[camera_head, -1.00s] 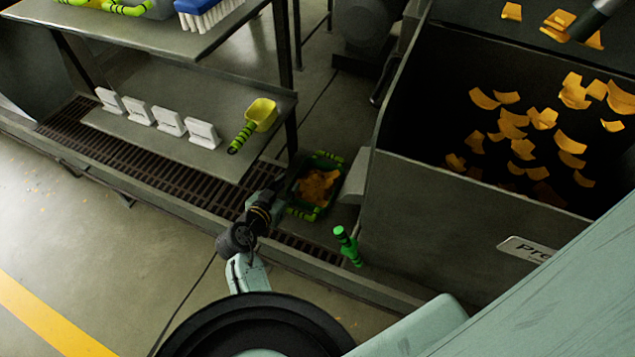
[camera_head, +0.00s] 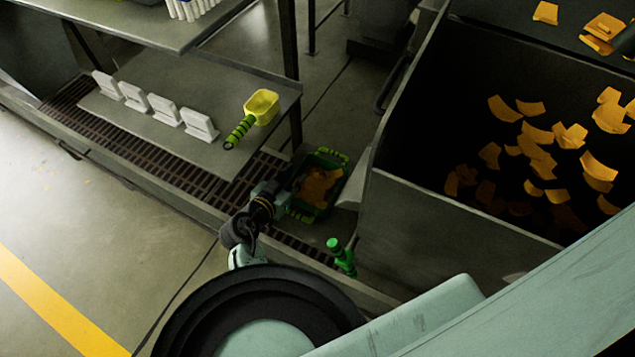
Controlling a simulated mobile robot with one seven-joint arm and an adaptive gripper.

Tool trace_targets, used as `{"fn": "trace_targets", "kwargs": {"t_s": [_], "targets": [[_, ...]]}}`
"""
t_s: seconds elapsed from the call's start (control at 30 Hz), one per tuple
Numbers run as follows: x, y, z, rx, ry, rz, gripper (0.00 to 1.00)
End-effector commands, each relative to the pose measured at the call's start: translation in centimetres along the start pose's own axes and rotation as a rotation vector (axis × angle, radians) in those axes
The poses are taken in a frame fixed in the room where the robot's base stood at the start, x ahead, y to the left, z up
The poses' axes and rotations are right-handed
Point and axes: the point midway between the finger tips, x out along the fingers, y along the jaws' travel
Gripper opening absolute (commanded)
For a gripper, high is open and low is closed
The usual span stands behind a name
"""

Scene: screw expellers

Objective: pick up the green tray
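The green tray (camera_head: 331,160) sits low by the floor grating, between the shelf unit and the dark metal bin. It has green-and-black striped handles at its far and near ends and holds orange-brown curved pieces. My gripper (camera_head: 281,192) is at the tray's left side, close to its near left rim. The fingers are small and dark here, and I cannot tell whether they touch the tray or are open or shut.
A large metal bin (camera_head: 440,215) with orange pieces stands right of the tray. A green handle (camera_head: 341,256) stands in front of it. The lower shelf (camera_head: 165,130) at left carries a yellow scoop (camera_head: 262,106) and several white blocks (camera_head: 199,125). Open floor lies at front left.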

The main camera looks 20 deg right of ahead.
Motion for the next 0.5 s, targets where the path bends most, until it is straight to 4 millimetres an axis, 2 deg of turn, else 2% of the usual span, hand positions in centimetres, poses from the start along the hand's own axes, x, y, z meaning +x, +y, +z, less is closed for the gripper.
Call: {"fn": "trace_targets", "kwargs": {"t_s": [0.03,0.37,0.5], "targets": [[0.0,0.0,0.0,0.0,0.0,0.0,0.23],[0.01,0.0,-0.01,0.0,0.0,0.0,0.01],[0.02,0.0,-0.01,0.0,0.0,0.0,0.0]]}}
